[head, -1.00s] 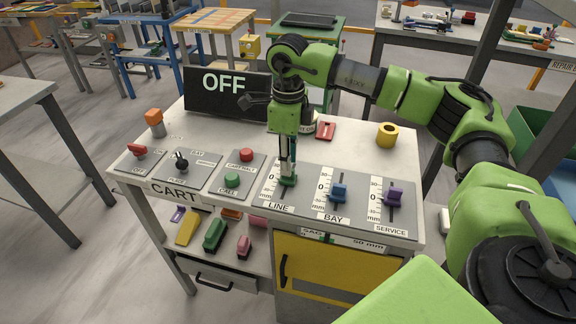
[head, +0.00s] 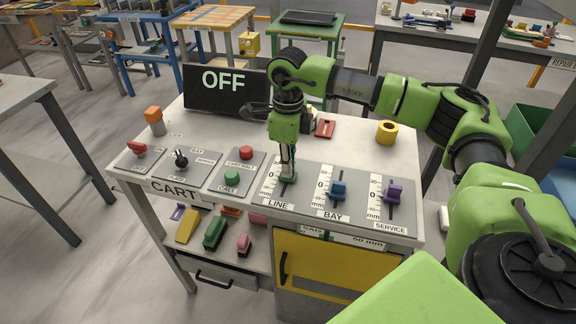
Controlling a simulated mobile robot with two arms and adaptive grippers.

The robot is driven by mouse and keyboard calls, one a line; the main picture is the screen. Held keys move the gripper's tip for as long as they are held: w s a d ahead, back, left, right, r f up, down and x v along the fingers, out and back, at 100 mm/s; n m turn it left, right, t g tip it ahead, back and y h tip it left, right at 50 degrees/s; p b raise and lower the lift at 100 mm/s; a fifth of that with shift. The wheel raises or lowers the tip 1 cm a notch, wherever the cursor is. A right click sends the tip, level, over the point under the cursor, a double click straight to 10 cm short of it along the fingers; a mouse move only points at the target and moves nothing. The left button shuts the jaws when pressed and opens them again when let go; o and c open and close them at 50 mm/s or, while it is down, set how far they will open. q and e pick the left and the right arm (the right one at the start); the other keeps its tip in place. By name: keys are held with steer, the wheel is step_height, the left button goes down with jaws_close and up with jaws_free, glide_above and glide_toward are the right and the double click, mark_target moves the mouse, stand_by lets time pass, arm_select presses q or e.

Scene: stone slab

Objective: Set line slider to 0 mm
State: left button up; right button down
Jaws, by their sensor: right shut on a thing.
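The LINE slider's green knob (head: 289,178) sits in its slot on the grey LINE panel (head: 275,202), left of the other two sliders. The knob is near the scale's 0 mark and looks a little toward the far side of it. The exact reading is too small to tell. My right gripper (head: 288,172) points down from above and is shut on this knob, partly hiding it and the slot. My left gripper is not in view.
Red (head: 246,153) and green (head: 232,176) buttons are to the left. A black OFF display (head: 225,90) stands behind.

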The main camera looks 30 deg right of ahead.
steer(key=c, duration=2.1)
jaws_free()
steer(key=shift+c, duration=0.2)
step_height(320, 180, up, 12)
